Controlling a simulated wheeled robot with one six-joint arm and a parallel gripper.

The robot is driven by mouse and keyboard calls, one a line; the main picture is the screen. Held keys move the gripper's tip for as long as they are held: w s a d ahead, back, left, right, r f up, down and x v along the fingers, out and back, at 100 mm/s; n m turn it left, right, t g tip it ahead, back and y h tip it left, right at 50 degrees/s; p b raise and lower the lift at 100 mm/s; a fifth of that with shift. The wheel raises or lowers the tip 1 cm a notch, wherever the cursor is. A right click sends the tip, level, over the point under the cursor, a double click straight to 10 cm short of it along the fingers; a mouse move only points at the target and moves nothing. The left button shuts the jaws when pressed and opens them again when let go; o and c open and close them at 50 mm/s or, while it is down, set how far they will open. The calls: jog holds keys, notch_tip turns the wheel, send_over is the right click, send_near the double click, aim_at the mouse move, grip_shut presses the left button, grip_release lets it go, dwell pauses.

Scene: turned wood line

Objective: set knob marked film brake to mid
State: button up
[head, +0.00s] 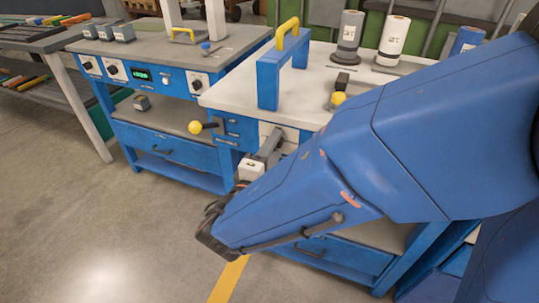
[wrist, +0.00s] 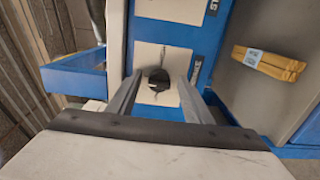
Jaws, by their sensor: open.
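A dark round knob (wrist: 158,79) sits on a pale plate on a blue panel in the wrist view. A thin dark mark shows just above it on the plate. Its label cannot be read, and its setting cannot be told. My gripper (wrist: 160,86) is open, its two grey fingers on either side of the knob in the picture, with a gap to each. Whether the fingertips reach as deep as the knob is unclear. In the head view my gripper (head: 271,146) is at the front panel of the nearer blue bench (head: 232,96); my arm hides much of that panel.
A lever with a yellow ball (head: 195,127) sticks out left of my gripper. A blue arch with a yellow handle (head: 292,28) stands on the bench top. The left bench carries more black knobs (head: 113,70) and a green display (head: 142,74). Yellow packets (wrist: 268,62) lie at the right.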

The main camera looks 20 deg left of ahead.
jog(key=s+a, duration=0.1)
jog(key=s, duration=1.6)
jog(key=shift+s+a, duration=0.15)
jog(key=shift+s, duration=0.05)
